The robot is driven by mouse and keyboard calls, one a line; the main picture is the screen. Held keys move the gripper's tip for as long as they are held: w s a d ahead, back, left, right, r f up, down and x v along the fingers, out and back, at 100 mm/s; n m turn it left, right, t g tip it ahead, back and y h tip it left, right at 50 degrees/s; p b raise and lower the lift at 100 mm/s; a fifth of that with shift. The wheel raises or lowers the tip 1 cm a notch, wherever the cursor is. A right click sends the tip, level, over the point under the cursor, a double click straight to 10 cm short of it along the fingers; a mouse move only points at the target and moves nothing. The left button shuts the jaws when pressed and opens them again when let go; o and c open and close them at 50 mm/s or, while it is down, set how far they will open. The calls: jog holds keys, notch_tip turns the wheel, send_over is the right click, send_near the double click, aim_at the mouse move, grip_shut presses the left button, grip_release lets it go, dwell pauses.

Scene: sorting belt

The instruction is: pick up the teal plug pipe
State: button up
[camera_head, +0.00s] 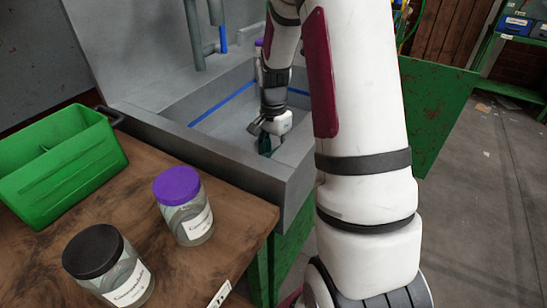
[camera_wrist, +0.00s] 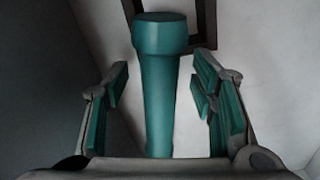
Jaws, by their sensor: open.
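The teal plug pipe (camera_wrist: 159,85) shows in the wrist view as a smooth teal shaft with a wider, flat-topped head. It stands between the two fingers of my gripper (camera_wrist: 160,100), with a gap on each side. My gripper is open, and its finger pads are teal too. Its lower end is hidden by the gripper body. In the head view my gripper (camera_head: 268,140) reaches down into the grey basin, and a small dark teal part shows at its fingers; I cannot tell there whether it is pipe or pad.
The grey basin (camera_head: 285,190) has walls around my gripper. A wooden table (camera_head: 130,205) at left holds a green divided tray (camera_head: 95,160), a purple-lidded jar (camera_head: 187,210) and a black-lidded jar (camera_head: 110,270). Vertical pipes (camera_head: 193,35) stand at the basin's back.

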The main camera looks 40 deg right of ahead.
jog(key=shift+c, duration=0.2)
grip_shut()
jog(key=shift+r, duration=0.1)
notch_tip(320, 180, up, 10)
jog(key=p, duration=0.2)
jog(key=shift+p, duration=0.35)
jog(key=c, duration=0.9)
grip_release()
jog(key=shift+c, duration=0.6)
